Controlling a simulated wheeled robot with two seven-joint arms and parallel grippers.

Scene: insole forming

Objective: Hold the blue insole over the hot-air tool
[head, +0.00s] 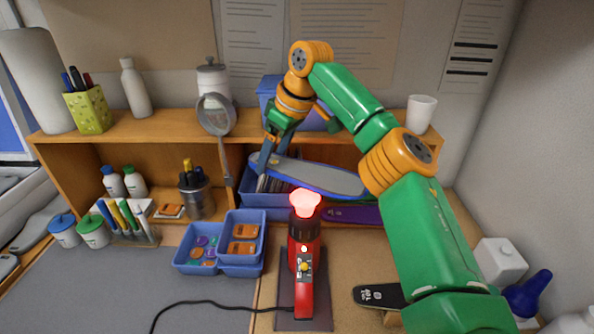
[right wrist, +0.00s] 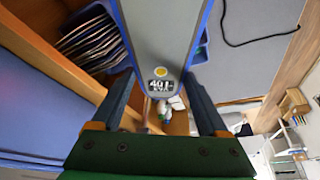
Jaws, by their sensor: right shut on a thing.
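My right gripper (head: 266,152) is shut on the heel end of the blue insole (head: 325,178), which has a grey face and a blue rim. In the right wrist view the insole (right wrist: 160,35) runs out from between the fingers (right wrist: 157,95), with a printed label and a yellow dot near the grip. The red hot-air tool (head: 304,265) stands upright on a dark base, its nozzle (head: 305,203) glowing pink-red. In the head view the insole's lower edge shows just above the nozzle; the exact depth between them is unclear. My left gripper is not in view.
A purple insole (head: 352,215) lies behind the tool, and a black one (head: 380,296) lies to its right. Blue bins (head: 243,262) with small parts stand left of the tool. A wooden shelf (head: 150,124) runs behind. A black cord (head: 205,303) crosses the grey mat.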

